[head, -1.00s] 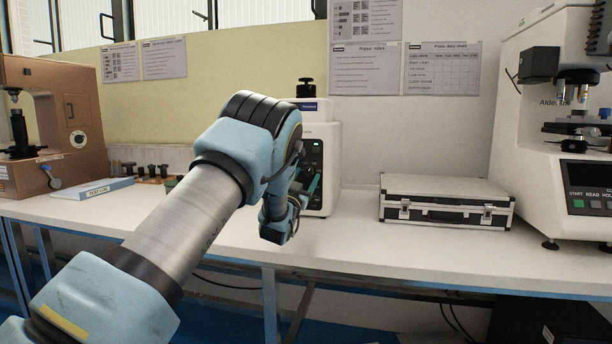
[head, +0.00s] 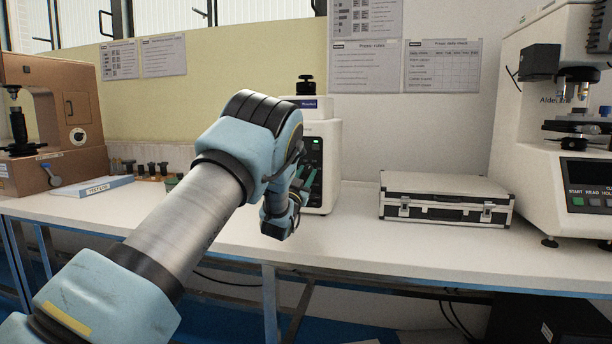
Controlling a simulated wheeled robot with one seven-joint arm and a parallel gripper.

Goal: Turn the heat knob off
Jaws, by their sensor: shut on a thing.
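The white machine (head: 328,155) with a dark front panel (head: 316,150) and small green lights stands on the bench behind my arm. My gripper (head: 309,180) is at the lower part of this panel, with its teal fingers partly showing beside my wrist. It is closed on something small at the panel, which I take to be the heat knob. The knob itself is hidden by my fingers and wrist, so its setting cannot be read.
A black and silver case (head: 446,199) lies on the white bench (head: 350,240) to the right. A hardness tester (head: 545,140) stands at the far right, a brown one (head: 60,120) at the far left. Bare bench lies between machine and case.

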